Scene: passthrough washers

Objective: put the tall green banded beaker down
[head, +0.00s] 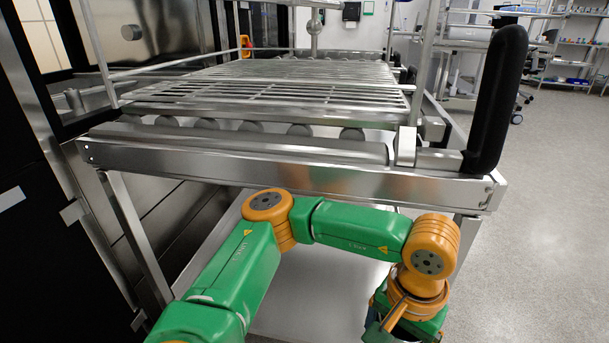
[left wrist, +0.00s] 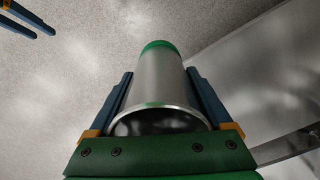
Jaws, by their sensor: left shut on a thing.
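The tall beaker (left wrist: 158,78) is a grey metal cylinder with a green band at its far end and green near its close rim. It shows only in the left wrist view. My left gripper (left wrist: 160,88) has its blue fingers on both sides of it and is shut on it. The beaker's dark open mouth faces the wrist, and speckled floor shows behind it. In the head view my left arm reaches from lower left to lower right, with its gripper out of sight. Two blue fingers of my right gripper (left wrist: 30,20) show apart and empty at the upper left of the wrist view.
A steel rack cart (head: 290,165) with a wire shelf (head: 290,88) stands in front, beyond my left arm. A black handle pad (head: 497,98) rises at its right corner. Dark machine panels line the left. Open floor (head: 550,200) lies to the right.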

